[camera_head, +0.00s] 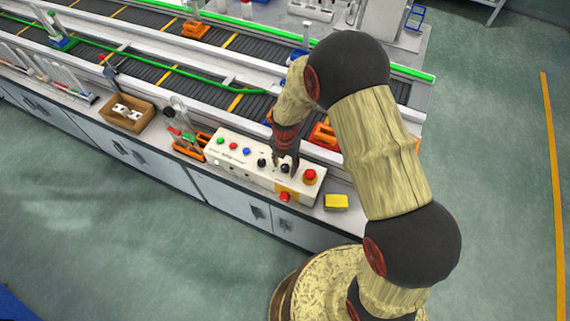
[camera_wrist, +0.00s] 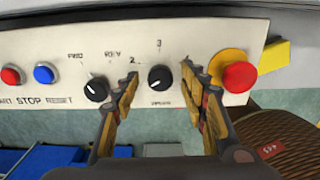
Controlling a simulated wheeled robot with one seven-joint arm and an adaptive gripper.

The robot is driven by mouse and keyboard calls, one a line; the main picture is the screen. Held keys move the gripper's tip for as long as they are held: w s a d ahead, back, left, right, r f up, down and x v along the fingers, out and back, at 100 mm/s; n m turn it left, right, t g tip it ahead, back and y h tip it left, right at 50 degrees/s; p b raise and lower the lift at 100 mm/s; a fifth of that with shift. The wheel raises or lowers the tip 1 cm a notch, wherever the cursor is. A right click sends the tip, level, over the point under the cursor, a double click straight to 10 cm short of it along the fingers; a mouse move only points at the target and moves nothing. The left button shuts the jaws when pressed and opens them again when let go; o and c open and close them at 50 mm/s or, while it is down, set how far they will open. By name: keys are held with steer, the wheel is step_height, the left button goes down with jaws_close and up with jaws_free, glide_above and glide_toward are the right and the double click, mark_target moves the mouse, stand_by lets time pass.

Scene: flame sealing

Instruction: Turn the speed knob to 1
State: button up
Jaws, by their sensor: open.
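A white control panel (camera_head: 235,170) sits on the bench below the conveyor. In the wrist view, the black speed knob (camera_wrist: 159,78) is on the panel (camera_wrist: 205,35), with marks 2 and 3 to its upper left and above. In the head view, my gripper (camera_head: 285,160) is over the right part of the panel, by the knob (camera_head: 285,168).
A FWD/REV knob (camera_wrist: 96,89) is left of my left finger. A red emergency button (camera_wrist: 239,76) on a yellow base is close to my right finger. Blue (camera_wrist: 44,74) and red (camera_wrist: 10,76) buttons are farther left. A yellow block (camera_head: 336,202) lies right of the panel.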

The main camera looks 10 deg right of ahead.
mark_target(286, 168)
step_height(286, 168, up, 12)
stand_by(0.6)
stand_by(0.4)
steer(key=s+d+r+m+t+b, duration=0.2)
steer(key=s+d+r+m, duration=0.3)
steer(key=s+r+m, duration=0.5)
steer(key=s+d+r+m+t+b, duration=0.3)
steer(key=s+r+m, duration=0.8)
steer(key=m, duration=0.8)
steer(key=shift+s+d+t+b, duration=0.3)
steer(key=shift+s+d+b, duration=0.45)
steer(key=shift+d+b, duration=0.45)
